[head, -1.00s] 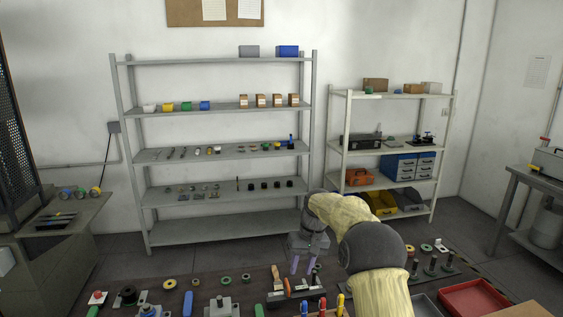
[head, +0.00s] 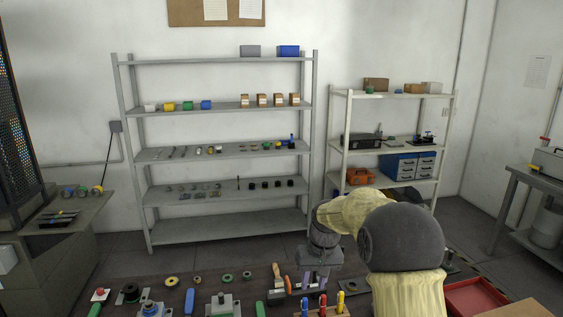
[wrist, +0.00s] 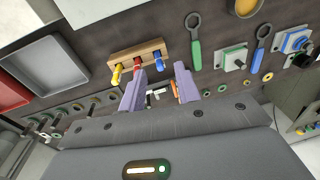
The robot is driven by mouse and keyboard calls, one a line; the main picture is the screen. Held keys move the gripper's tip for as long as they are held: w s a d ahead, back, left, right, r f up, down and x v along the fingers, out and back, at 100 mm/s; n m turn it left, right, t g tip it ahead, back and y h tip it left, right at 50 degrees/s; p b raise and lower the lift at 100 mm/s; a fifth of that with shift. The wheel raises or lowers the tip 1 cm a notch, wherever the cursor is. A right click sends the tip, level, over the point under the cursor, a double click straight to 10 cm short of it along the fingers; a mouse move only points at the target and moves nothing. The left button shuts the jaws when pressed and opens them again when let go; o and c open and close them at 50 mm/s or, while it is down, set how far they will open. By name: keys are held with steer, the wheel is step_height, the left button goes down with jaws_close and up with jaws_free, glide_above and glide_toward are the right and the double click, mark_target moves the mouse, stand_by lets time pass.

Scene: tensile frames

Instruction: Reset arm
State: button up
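My gripper (head: 314,281) points down over the cluttered dark workbench in the head view, at the right of centre. Its two purple fingers also show in the wrist view (wrist: 159,88), spread apart with a clear gap. Nothing is held between them; small items on the bench show through the gap. My yellow-sleeved arm with its dark grey joint reaches in from the lower right and hides part of the bench.
A wooden rack (wrist: 140,58) with yellow, red and blue handles lies near the fingers. Green- and blue-handled wrenches, a grey tray (wrist: 50,65) and a red tray (head: 474,297) are on the bench. A tall grey shelf (head: 220,228) and a smaller white shelf (head: 398,95) stand behind.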

steer(key=s+d+f+t, duration=0.1)
steer(key=s+d, duration=0.2)
steer(key=s, duration=0.9)
steer(key=s+d+m+t+h, duration=0.1)
steer(key=s+d, duration=0.3)
steer(key=s, duration=0.8)
steer(key=shift+s+f+m, duration=0.3)
steer(key=shift+s+f, duration=0.1)
steer(key=shift+c, duration=0.2)
